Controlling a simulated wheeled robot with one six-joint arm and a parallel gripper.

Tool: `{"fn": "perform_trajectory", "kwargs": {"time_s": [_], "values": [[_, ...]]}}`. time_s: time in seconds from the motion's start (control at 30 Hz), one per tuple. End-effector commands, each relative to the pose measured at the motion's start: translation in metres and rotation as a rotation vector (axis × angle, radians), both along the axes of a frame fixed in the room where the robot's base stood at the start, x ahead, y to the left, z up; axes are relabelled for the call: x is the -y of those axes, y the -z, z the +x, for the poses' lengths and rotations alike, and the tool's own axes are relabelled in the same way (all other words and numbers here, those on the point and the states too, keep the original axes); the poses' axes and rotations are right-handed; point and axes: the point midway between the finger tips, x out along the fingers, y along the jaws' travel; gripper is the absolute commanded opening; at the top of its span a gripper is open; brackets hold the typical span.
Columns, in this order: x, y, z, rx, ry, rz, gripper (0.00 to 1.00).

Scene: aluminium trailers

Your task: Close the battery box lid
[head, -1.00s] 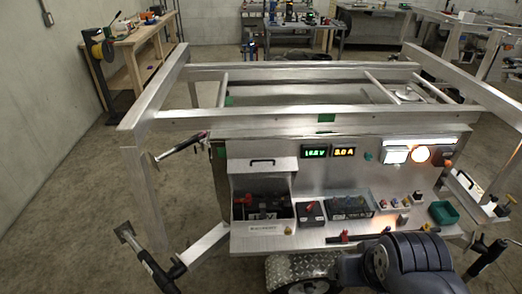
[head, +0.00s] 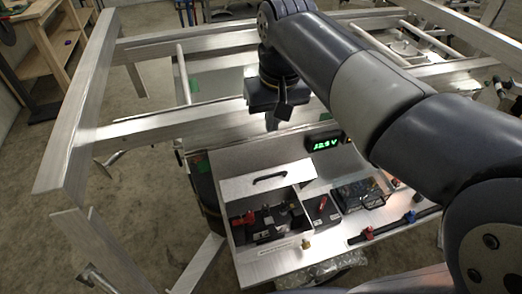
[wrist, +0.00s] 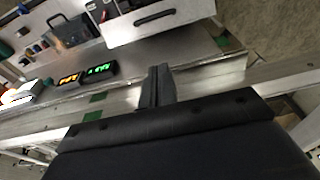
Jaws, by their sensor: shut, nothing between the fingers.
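The battery box (head: 270,245) stands open at the left of the panel's shelf, with a dark battery and red parts visible inside. Its silver lid (head: 243,187) with a black bar handle (head: 270,177) is raised at the back of the box. The lid also shows at the top of the wrist view (wrist: 185,17), with its handle (wrist: 155,18) facing me. My gripper (head: 272,122) is above and behind the lid, over the frame's front rail, apart from the lid. In the wrist view my gripper (wrist: 158,72) has its fingers together and empty.
An aluminium rail (head: 180,128) runs across below my gripper. A green-lit display (head: 325,143) sits right of the lid. A smaller black box (head: 322,208), a clear-covered box (head: 360,192) and several knobs fill the shelf to the right.

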Motion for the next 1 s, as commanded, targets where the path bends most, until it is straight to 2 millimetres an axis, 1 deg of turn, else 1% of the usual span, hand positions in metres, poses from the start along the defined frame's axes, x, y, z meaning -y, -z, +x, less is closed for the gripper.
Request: {"fn": "perform_trajectory", "kwargs": {"time_s": [0.07, 0.17, 0.27, 0.5, 0.57, 0.8, 1.0], "values": [[-0.001, 0.004, 0.001, -0.004, -0.001, -0.001, 0.00], [-0.001, 0.016, 0.003, -0.005, 0.000, -0.001, 0.00], [-0.002, 0.034, 0.006, -0.006, 0.000, -0.002, 0.00], [-0.005, 0.086, 0.014, -0.007, 0.000, -0.002, 0.00], [-0.005, 0.098, 0.016, -0.007, 0.000, -0.002, 0.00], [-0.001, 0.121, 0.000, -0.001, 0.000, 0.000, 0.00], [0.000, 0.130, -0.005, -0.001, 0.000, 0.000, 0.00]]}}
